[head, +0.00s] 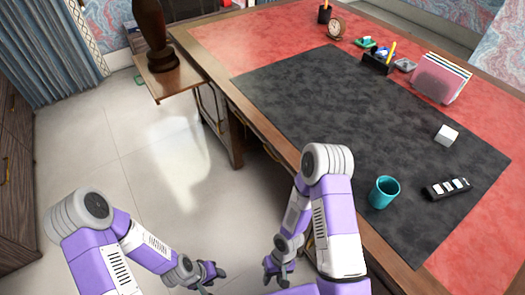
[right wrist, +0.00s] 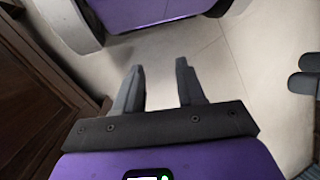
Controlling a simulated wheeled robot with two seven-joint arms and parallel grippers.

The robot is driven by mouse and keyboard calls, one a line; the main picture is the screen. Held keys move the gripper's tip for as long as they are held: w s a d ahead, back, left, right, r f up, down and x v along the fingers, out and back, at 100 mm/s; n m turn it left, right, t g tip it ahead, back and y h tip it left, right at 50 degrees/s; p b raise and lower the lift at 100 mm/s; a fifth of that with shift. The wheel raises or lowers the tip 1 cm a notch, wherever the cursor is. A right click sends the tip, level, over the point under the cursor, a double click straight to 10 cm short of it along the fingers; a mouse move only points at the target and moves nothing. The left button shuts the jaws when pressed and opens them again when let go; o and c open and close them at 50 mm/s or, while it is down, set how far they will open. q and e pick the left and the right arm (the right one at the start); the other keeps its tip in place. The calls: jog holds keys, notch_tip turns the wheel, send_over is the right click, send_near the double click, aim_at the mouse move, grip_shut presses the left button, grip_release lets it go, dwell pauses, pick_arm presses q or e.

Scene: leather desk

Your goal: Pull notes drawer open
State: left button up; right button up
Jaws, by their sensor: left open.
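The desk (head: 195,38) has a wooden front edge, with drawer fronts below it seen steeply from above. A dark curved pull (head: 270,152) shows under the middle of the edge, and brass-coloured pulls show on the far pedestal (head: 215,112). I cannot tell which drawer is the notes drawer; my right arm hides part of the front. My left gripper (head: 208,274) is open over the floor, away from the desk. My right gripper (head: 278,270) is low beside the near desk front. In the right wrist view its fingers (right wrist: 159,68) are apart with nothing between them.
A board (head: 172,82) bearing a dark wooden object (head: 155,38) juts out from the desk's far end. On the desktop are a teal cup (head: 384,192), a white cube (head: 446,134), a dark remote-like object (head: 447,189) and a letter holder (head: 440,78). The tiled floor (head: 140,150) is clear.

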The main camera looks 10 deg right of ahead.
jog(key=w+d+n+h+p, duration=0.2)
jog(key=w+d+n+h, duration=0.15)
jog(key=d+h, duration=0.5)
jog(key=w+d+r+n+t+h+p, duration=0.1)
jog(key=w+d+r+n+t+h, duration=0.2)
jog(key=w+d, duration=0.4)
jog(key=w+a+r+n+t+y+p, duration=0.1)
jog(key=w+a+r+n+t, duration=0.15)
jog(key=w+r+t, duration=0.4)
jog(key=w+a+r+n+t+p, duration=0.1)
jog(key=w+a+r+t, duration=0.25)
jog(key=w, duration=0.55)
jog(key=w+a+r+n+t+y+p, duration=0.1)
jog(key=w+a+r+n+t, duration=0.1)
jog(key=w+a+r+t, duration=0.45)
jog(key=w+d+f+g+b, duration=0.1)
jog(key=w+d+f, duration=0.3)
jog(key=w, duration=0.4)
jog(key=shift+d+b, duration=0.75)
jog(key=shift+b, duration=0.05)
grip_shut()
